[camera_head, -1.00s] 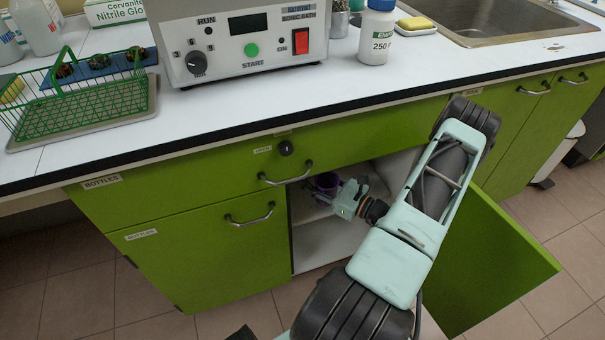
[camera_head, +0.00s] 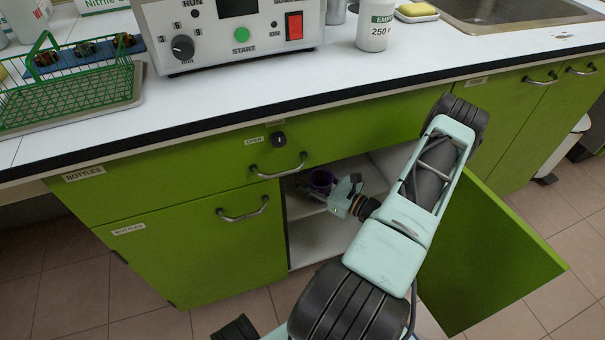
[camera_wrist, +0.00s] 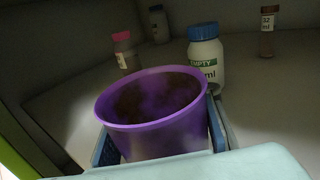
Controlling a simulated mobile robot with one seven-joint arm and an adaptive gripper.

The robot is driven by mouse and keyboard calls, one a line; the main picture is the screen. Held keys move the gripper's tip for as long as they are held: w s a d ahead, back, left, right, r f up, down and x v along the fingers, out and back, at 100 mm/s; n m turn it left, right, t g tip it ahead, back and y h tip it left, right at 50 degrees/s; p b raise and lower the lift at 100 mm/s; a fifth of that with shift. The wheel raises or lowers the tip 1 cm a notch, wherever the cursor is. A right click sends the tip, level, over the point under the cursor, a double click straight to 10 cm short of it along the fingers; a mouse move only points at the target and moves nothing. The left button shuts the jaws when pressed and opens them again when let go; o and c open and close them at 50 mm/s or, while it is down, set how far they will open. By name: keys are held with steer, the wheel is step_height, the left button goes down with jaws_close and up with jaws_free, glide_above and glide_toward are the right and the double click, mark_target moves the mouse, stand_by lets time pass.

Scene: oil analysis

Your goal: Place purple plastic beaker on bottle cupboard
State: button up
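The purple plastic beaker (camera_wrist: 157,112) is upright between the two fingers of my gripper (camera_wrist: 158,140) in the wrist view. The fingers press against its left and right sides. My gripper (camera_head: 338,189) reaches in from the right. The beaker's base is hidden, so I cannot tell whether it touches the shelf.
Inside the cupboard stand a white bottle with a blue cap (camera_wrist: 206,58), a pink-capped bottle (camera_wrist: 124,52), a brown vial (camera_wrist: 267,33) and a dim bottle at the back. The green door (camera_head: 490,262) stands open to the right. The countertop edge (camera_head: 230,116) overhangs the opening.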

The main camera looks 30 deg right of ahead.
mark_target(324, 185)
steer(key=o, duration=0.6)
steer(key=shift+o, duration=0.2)
steer(key=shift+s+d+r, duration=0.1)
steer(key=shift+r, duration=0.1)
steer(key=p+v, duration=0.2)
steer(key=v, duration=0.5)
steer(key=shift+s, duration=0.15)
